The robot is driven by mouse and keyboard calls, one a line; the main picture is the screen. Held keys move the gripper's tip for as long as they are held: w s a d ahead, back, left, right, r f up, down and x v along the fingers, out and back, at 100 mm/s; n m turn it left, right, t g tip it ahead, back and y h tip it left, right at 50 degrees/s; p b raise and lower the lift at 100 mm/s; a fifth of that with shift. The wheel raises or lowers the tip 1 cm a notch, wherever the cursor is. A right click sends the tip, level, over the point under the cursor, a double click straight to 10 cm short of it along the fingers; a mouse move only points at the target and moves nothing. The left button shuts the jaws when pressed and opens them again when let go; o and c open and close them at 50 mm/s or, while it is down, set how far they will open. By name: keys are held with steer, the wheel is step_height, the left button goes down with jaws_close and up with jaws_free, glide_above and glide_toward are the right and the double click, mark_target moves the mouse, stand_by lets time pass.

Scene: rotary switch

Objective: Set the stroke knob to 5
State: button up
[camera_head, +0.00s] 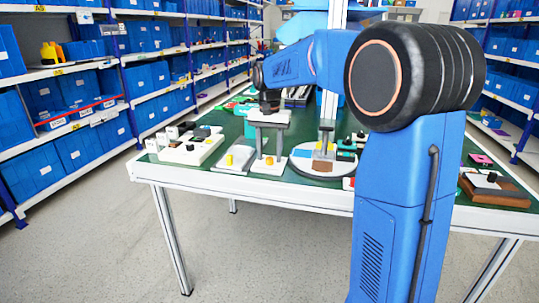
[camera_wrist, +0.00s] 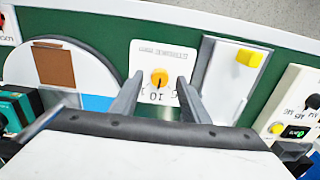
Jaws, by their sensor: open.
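The stroke knob is a small orange knob (camera_wrist: 159,79) with a dark pointer mark, on a white plate (camera_wrist: 147,58) with upside-down lettering that looks like a stroke label. A printed 10 stands just below the knob in the wrist view, and the pointer seems to lie toward it; other scale marks are partly hidden. In the head view the knob (camera_head: 269,160) is small, on its white plate. My gripper (camera_wrist: 160,82) is open, pointing down over the plate, with one finger on each side of the knob. I cannot tell whether the fingers touch it.
A white panel with a yellow knob (camera_wrist: 250,57) is close beside the plate. On the other side is a round white disc with a brown patch (camera_wrist: 53,65). A white device (camera_head: 191,147) and several other items crowd the green table (camera_head: 232,121). Blue-bin shelves stand behind.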

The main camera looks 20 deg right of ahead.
steer(key=shift+f, duration=0.3)
steer(key=shift+c, duration=0.7)
steer(key=c, duration=0.9)
steer(key=n, duration=0.4)
steer(key=shift+n, duration=2.5)
